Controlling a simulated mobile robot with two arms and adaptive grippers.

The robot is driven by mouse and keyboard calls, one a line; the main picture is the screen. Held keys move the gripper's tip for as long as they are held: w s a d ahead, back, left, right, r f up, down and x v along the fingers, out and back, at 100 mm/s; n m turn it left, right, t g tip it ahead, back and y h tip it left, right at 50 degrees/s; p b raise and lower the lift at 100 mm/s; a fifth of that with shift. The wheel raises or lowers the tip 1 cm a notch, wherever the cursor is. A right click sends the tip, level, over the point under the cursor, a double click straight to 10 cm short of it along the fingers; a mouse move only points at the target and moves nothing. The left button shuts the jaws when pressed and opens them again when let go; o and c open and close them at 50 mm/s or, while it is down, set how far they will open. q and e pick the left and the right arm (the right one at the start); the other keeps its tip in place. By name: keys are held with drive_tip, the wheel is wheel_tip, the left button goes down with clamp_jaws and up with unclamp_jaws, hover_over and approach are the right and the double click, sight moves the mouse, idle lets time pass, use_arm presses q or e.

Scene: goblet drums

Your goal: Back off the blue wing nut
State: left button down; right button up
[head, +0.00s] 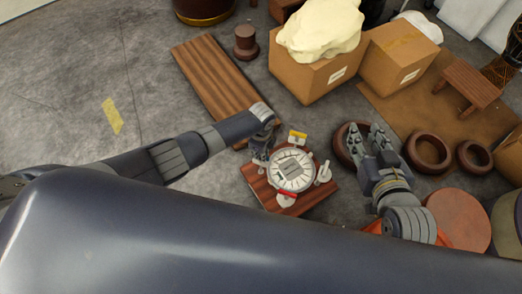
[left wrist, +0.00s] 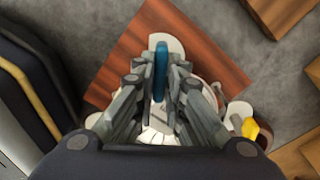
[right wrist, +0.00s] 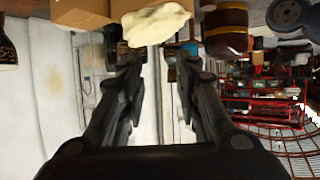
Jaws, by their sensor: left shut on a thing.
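The blue wing nut (left wrist: 161,70) stands upright between the fingers of my left gripper (left wrist: 160,88) in the left wrist view. In the head view my left gripper (head: 261,158) is at the left edge of the round white drum fixture (head: 290,170), shut on the blue wing nut, which it hides there. The fixture rests on a reddish wooden board (head: 259,187). A yellow-marked tab (head: 298,136), a red-marked tab (head: 287,195) and a white tab (head: 325,172) sit around its rim. My right gripper (head: 364,141) is open and empty, apart to the right.
Brown rings (head: 428,151) and a round reddish disc (head: 458,219) lie right of my right gripper. Cardboard boxes (head: 310,80) stand behind. A long wooden plank (head: 215,78) lies behind my left arm.

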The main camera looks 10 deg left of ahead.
use_arm(q)
drive_tip(key=n+p, duration=0.1)
drive_tip(key=n, duration=0.3)
drive_tip(key=shift+r+n+p, duration=0.1)
drive_tip(key=shift+n+p, duration=0.2)
drive_tip(key=n+p, duration=0.1)
drive_tip(key=n, duration=0.4)
drive_tip(key=shift+s+n+p, duration=0.1)
drive_tip(key=shift+n+p, duration=0.2)
drive_tip(key=shift+n, duration=0.4)
drive_tip(key=n, duration=0.3)
drive_tip(key=shift+n+p, duration=0.3)
drive_tip(key=shift+n, duration=1.8)
use_arm(e)
drive_tip(key=s+d+f+g+h, duration=0.1)
drive_tip(key=s+d+f+g, duration=0.1)
drive_tip(key=s+f+g, duration=0.2)
drive_tip(key=s+d+f+g+h, duration=0.1)
drive_tip(key=s+d+f+g, duration=0.2)
drive_tip(key=s, duration=0.8)
drive_tip(key=shift+f+m+g+h, duration=0.3)
drive_tip(key=shift+f+g, duration=0.15)
drive_tip(key=shift+g, duration=0.65)
drive_tip(key=shift+d, duration=0.1)
use_arm(q)
drive_tip(key=c, duration=1.7)
unclamp_jaws()
drive_tip(key=shift+o, duration=0.2)
